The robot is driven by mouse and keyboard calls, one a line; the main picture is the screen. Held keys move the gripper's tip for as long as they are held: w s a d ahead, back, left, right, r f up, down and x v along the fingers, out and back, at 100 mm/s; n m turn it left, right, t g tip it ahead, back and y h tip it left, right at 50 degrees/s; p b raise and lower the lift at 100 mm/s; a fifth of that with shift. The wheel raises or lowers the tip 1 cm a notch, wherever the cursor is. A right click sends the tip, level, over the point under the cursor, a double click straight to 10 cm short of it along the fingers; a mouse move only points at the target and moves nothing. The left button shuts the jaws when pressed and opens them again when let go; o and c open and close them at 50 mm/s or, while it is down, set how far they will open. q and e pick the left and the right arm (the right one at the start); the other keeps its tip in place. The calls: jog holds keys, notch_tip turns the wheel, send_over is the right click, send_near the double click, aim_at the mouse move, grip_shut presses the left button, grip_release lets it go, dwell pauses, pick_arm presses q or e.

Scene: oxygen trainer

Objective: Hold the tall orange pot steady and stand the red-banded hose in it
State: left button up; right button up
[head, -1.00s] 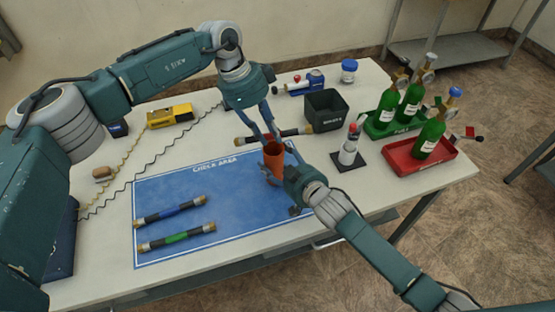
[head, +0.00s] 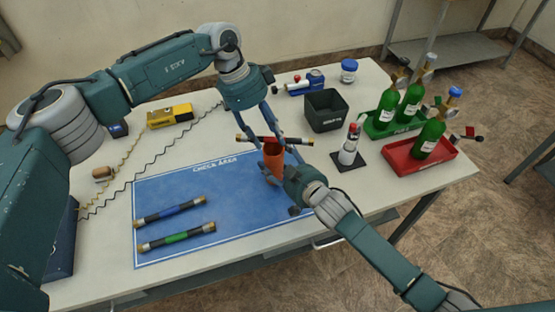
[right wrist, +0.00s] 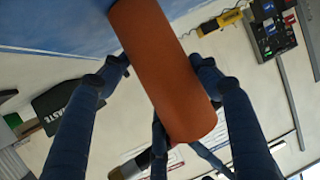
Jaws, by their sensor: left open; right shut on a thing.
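The tall orange pot (head: 273,162) stands upright near the right edge of the blue check-area mat. My right gripper (head: 272,181) is shut on it from the front right; in the right wrist view the pot (right wrist: 165,70) sits between both fingers (right wrist: 172,78). The red-banded hose (head: 248,139), dark with tan ends, lies crosswise just behind the pot's rim. My left gripper (head: 273,133) points down at the hose's middle, fingers open around it. Fingers and pot rim partly hide the hose's middle. I cannot tell whether the hose is off the table.
Blue-banded (head: 172,209) and green-banded (head: 177,237) hoses lie on the mat's (head: 225,190) left part. A dark waste bin (head: 326,112), a red-capped bottle (head: 348,150) and green cylinders in green (head: 385,128) and red (head: 400,163) trays stand to the right.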

pick_arm(q)
jog(key=v, duration=1.1)
jog(key=shift+w+r, duration=0.1)
jog(key=shift+r, duration=0.05)
jog(key=y, duration=0.4)
send_over(262, 138)
jog(key=f, duration=0.8)
jog(key=shift+s+f, duration=0.1)
jog(key=shift+s, duration=0.2)
jog(key=shift+d+f, duration=0.15)
jog(key=shift+f, duration=0.6)
jog(key=shift+t, duration=0.3)
jog(key=shift+w+f, duration=0.15)
jog(key=shift+f, duration=1)
jog(key=shift+w+f, duration=0.1)
jog(key=shift+f, duration=1.05)
jog(key=shift+f, duration=0.25)
